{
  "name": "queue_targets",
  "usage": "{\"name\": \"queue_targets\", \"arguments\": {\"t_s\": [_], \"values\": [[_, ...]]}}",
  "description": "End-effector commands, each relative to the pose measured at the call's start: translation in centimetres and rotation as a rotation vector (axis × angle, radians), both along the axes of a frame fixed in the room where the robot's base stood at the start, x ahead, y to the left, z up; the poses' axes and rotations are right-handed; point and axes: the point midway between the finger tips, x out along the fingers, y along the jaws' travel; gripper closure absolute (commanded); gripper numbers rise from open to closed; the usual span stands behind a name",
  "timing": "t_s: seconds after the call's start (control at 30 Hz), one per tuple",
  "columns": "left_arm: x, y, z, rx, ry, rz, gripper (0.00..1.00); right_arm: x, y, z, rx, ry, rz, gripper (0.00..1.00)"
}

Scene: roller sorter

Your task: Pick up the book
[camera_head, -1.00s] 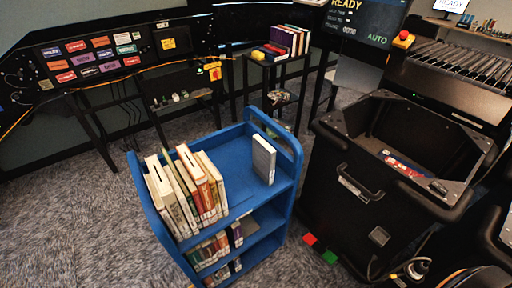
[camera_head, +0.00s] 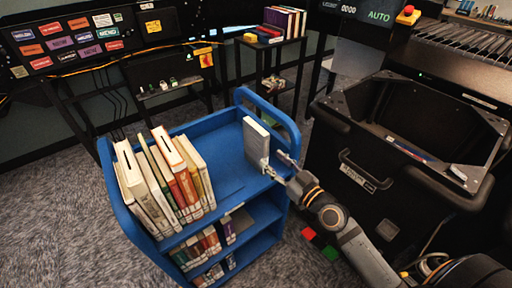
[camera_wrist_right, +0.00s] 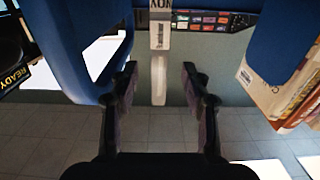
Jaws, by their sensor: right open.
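A grey-white book (camera_head: 256,142) stands upright on the top shelf of the blue cart (camera_head: 225,178), apart from the row of other books. My right gripper (camera_head: 272,163) is open at the book's right edge. In the right wrist view the book's narrow spine (camera_wrist_right: 159,42) lies in line with the gap between the two fingers of the right gripper (camera_wrist_right: 159,78), with space on both sides. I cannot tell whether the fingertips reach past the spine. My left gripper is not in view.
Several books (camera_head: 165,178) stand in a row on the cart's left side, and more fill its lower shelves. The cart's raised blue end rail (camera_head: 270,108) is close behind the book. A black bin (camera_head: 345,150) stands right of the cart. A small rack (camera_head: 272,48) holds books behind.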

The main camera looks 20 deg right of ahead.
Motion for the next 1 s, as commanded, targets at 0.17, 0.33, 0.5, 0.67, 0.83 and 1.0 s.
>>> {"name": "queue_targets", "arguments": {"t_s": [0.17,0.33,0.5,0.67,0.83,1.0], "values": [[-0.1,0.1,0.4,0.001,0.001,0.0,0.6,2.1,0.7,0.1,0.0,0.0,-0.002,0.53],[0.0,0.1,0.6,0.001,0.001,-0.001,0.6,2.6,0.9,0.2,0.0,0.001,-0.002,0.53],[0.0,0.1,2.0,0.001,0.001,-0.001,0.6,5.3,1.9,0.9,0.004,-0.001,-0.001,0.53],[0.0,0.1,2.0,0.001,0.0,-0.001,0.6,7.0,2.5,0.4,0.0,0.002,0.0,0.53],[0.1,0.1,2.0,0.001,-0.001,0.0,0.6,7.1,2.5,0.3,-0.003,0.002,0.0,0.53],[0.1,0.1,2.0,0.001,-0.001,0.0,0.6,7.1,2.5,0.3,-0.003,0.002,0.0,0.69]]}}
